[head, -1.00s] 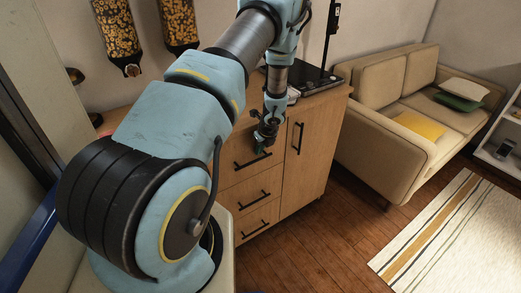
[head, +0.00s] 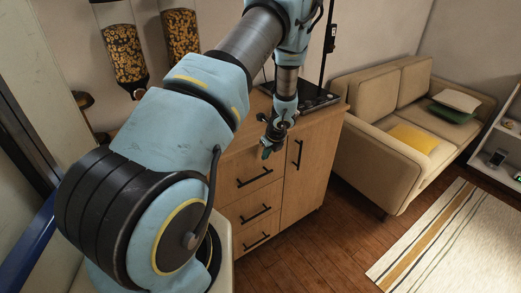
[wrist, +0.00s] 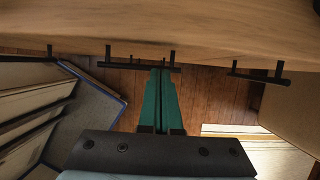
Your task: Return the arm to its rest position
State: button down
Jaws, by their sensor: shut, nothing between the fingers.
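My gripper (head: 267,152) hangs from my blue arm in front of the wooden cabinet (head: 306,185), near the top of its drawer side. In the wrist view its green fingers (wrist: 158,100) are together with nothing between them. The cabinet's front and black handles show beyond the fingertips in that view. I cannot tell the exact gap between the fingers and the cabinet. My arm's large near joints fill the left of the head view and hide part of the counter.
A black cooktop (head: 312,98) lies on the cabinet. A beige sofa (head: 372,150) stands right of the cabinet. Open wooden floor (head: 320,250) and a striped rug (head: 440,240) lie at the front right.

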jog(key=s+a+r+n+b, duration=0.1)
jog(key=s+a+r+n, duration=0.15)
jog(key=r+n, duration=0.25)
jog(key=s+a+r+n+g, duration=0.1)
jog(key=s+a+r+n, duration=0.1)
jog(key=a+r+n, duration=0.25)
jog(key=s+a+r+n+b, duration=0.1)
jog(key=s+a+r+n, duration=0.2)
jog(key=r+n, duration=0.25)
jog(key=s+a+r+n+h+b, duration=0.1)
jog(key=s+a+r+n, duration=0.2)
jog(key=s+n, duration=0.4)
jog(key=s+a+r+n+g+h, duration=0.1)
jog(key=s+a+r+n, duration=0.2)
jog(key=s+r+n, duration=0.3)
jog(key=shift+s+r+n+b, duration=0.25)
jog(key=shift+s+n+b, duration=0.2)
jog(key=shift+s, duration=0.75)
